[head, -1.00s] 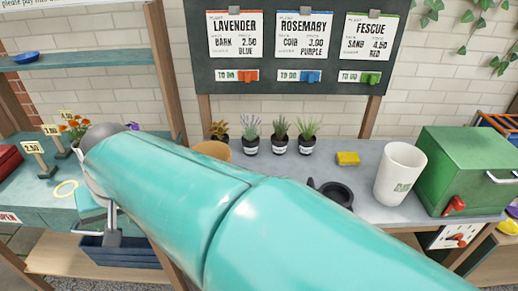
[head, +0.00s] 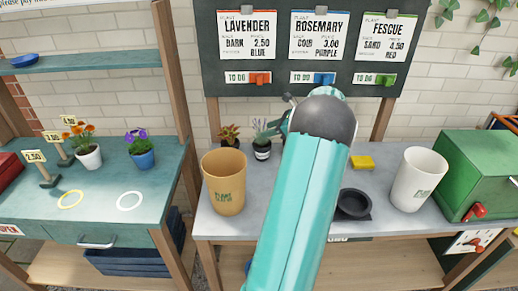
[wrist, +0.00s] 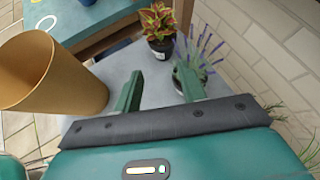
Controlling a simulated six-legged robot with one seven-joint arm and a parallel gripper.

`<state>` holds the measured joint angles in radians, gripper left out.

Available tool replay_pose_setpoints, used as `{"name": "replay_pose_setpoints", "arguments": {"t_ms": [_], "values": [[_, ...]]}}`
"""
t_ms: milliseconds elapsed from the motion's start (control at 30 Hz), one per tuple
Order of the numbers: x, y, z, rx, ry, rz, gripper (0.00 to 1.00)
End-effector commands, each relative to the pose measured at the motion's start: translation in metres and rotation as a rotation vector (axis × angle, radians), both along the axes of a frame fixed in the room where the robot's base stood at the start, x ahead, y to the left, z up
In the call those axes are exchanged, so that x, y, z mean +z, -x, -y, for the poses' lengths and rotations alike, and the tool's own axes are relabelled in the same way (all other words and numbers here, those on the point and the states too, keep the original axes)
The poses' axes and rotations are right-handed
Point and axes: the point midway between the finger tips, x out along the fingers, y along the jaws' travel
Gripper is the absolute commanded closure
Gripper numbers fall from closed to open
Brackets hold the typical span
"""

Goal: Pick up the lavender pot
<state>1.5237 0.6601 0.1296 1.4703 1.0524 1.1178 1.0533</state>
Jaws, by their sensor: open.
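The lavender pot (head: 262,152) is a small black pot with pale purple flower spikes, standing on the grey bench below the order board in the head view. In the wrist view the lavender (wrist: 203,56) is just beyond my gripper's right finger, which hides much of its pot. My gripper (wrist: 158,77) is open, with nothing between its two green fingers. In the head view my arm hides most of the gripper, close to the right of the lavender.
A red-leaved plant (wrist: 157,30) stands beside the lavender. A tan tub (head: 224,190) is at the bench's left, near my gripper. A black dish (head: 354,204), yellow sponge (head: 362,162), white tub (head: 417,180) and green box (head: 478,172) are to the right. A brick wall rises behind.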

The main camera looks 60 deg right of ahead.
Motion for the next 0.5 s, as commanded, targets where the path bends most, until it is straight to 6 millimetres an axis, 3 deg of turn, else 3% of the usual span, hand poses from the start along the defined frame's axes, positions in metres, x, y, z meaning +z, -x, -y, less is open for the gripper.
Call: {"name": "replay_pose_setpoints", "arguments": {"t_ms": [33, 100, 200, 267, 500], "values": [[-0.01, 0.023, 0.019, -0.065, -0.037, 0.028, 0.59], [-0.017, 0.042, 0.035, -0.124, -0.076, 0.059, 0.59], [-0.023, 0.053, 0.046, -0.166, -0.102, 0.083, 0.59], [-0.026, 0.05, 0.048, -0.172, -0.108, 0.088, 0.59], [-0.047, 0.008, 0.052, -0.169, -0.107, 0.085, 0.59]]}}
